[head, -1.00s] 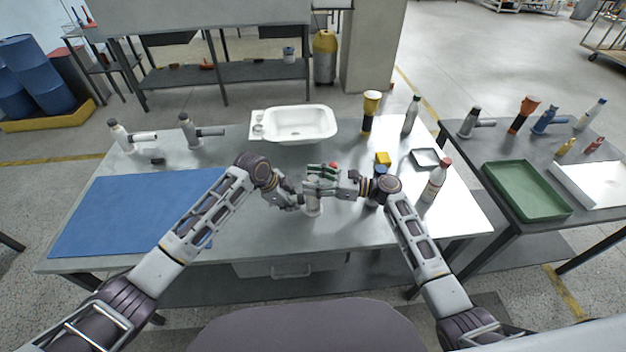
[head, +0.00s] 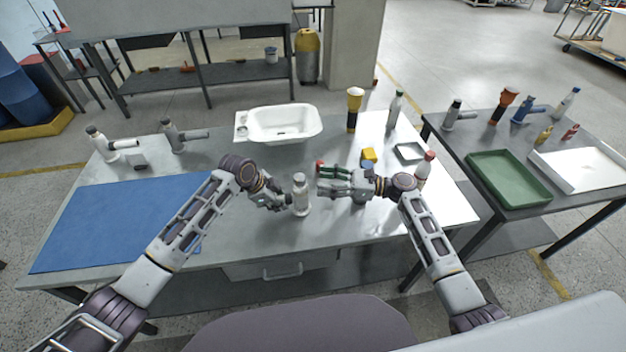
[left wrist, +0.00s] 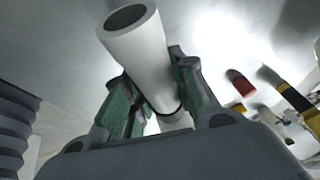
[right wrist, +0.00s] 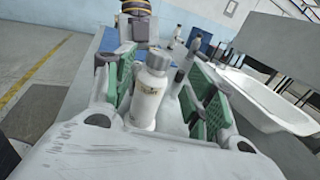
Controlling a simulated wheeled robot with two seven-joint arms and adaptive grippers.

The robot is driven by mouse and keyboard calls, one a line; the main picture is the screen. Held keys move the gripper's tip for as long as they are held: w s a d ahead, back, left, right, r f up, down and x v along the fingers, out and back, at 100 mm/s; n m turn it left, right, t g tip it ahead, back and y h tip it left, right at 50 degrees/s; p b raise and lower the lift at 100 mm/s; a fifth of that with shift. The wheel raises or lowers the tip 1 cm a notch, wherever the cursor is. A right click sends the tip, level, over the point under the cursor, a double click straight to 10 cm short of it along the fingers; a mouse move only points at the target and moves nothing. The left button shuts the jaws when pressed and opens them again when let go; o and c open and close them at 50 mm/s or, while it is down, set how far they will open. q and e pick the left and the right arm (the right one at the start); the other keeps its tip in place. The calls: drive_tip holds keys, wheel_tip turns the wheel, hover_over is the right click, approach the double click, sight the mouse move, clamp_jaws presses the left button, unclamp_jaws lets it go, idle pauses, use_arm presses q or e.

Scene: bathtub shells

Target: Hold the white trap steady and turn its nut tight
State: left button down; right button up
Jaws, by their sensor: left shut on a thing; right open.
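The white trap (head: 301,197) stands upright on the near middle of the grey table, with a grey nut (head: 300,178) at its top. My left gripper (head: 286,203) is shut on it from the left. In the left wrist view a white open-ended tube of the trap (left wrist: 140,50) lies between the fingers. My right gripper (head: 322,182) is open, just right of the trap and apart from it. In the right wrist view the white body (right wrist: 147,100) and grey nut (right wrist: 158,60) show between its spread fingers. I cannot tell how tight the nut sits.
A white basin (head: 285,124) stands behind. A blue mat (head: 120,220) covers the left. Other white (head: 110,145) and grey (head: 185,136) traps stand at the back left.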

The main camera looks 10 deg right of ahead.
drive_tip(key=shift+v, duration=2)
drive_tip(key=shift+f, duration=0.1)
drive_tip(key=shift+m+g+h, duration=0.4)
drive_tip(key=shift+m, duration=0.1)
drive_tip(key=s+f, duration=0.4)
drive_tip(key=f, duration=0.1)
drive_tip(key=s+f, duration=0.2)
drive_tip(key=shift+s+d+f, duration=0.15)
drive_tip(key=shift+d+f, duration=0.15)
drive_tip(key=shift+d, duration=0.1)
drive_tip(key=shift+g, duration=0.5)
drive_tip(key=s, duration=0.2)
drive_tip(key=s+a, duration=0.1)
drive_tip(key=s, duration=0.1)
drive_tip(key=s+a+f, duration=0.1)
drive_tip(key=s, duration=0.1)
drive_tip(key=shift+f, duration=0.1)
drive_tip(key=w+a+r+m+t+h, duration=0.1)
drive_tip(key=w+r+m+t+h, duration=0.1)
drive_tip(key=w+r+t, duration=0.6)
drive_tip(key=shift+r+m, duration=0.7)
drive_tip(key=shift+m, duration=0.1)
drive_tip(key=shift+w+a, duration=0.1)
drive_tip(key=shift+w, duration=0.05)
